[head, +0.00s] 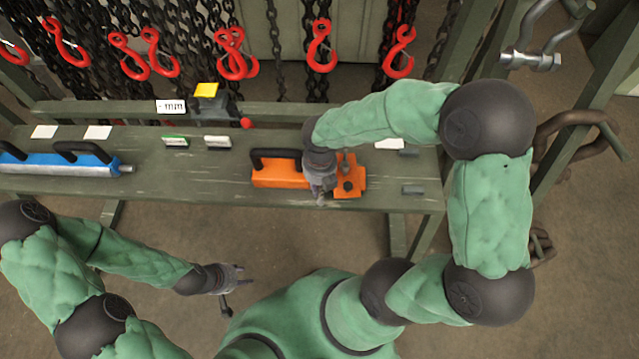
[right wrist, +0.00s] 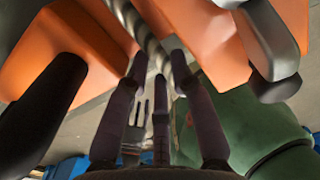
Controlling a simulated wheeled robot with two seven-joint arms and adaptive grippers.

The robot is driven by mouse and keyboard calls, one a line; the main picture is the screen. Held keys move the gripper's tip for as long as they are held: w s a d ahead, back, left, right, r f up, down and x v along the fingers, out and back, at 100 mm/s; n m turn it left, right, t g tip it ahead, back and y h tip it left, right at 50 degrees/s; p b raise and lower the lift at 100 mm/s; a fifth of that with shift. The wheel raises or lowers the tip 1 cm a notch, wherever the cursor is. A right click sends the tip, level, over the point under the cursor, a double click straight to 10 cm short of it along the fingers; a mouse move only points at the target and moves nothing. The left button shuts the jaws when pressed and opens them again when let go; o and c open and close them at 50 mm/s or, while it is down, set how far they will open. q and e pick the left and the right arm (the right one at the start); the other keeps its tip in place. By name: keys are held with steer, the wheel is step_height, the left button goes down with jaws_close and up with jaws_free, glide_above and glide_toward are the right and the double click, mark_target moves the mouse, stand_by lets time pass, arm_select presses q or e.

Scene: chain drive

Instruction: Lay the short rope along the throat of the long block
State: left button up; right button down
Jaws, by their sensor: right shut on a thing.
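An orange block (head: 278,178) with a black handle (head: 276,157) lies on the bench; its right end (head: 349,186) shows beyond my right gripper (head: 321,194). I take it for the long block. In the right wrist view, a grey twisted rope (right wrist: 147,36) runs between two orange faces (right wrist: 100,25). My right gripper's fingers (right wrist: 158,72) are shut on the rope at this gap. Whether it rests on the throat's floor is hidden. My left gripper (head: 240,281) is open and empty, low in front of the bench, apart from everything.
A blue bar (head: 60,166) with black handles lies on the bench's left part (head: 195,185). Small cards and a grey device with a yellow top (head: 206,90) stand behind. Red hooks (head: 320,45) and chains hang at the back. A green post (head: 590,110) rises at right.

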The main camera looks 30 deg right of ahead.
steer(key=shift+f+b, duration=0.3)
steer(key=shift+f, duration=0.25)
steer(key=c, duration=1)
jaws_free()
step_height(320, 180, up, 12)
steer(key=shift+r, duration=0.1)
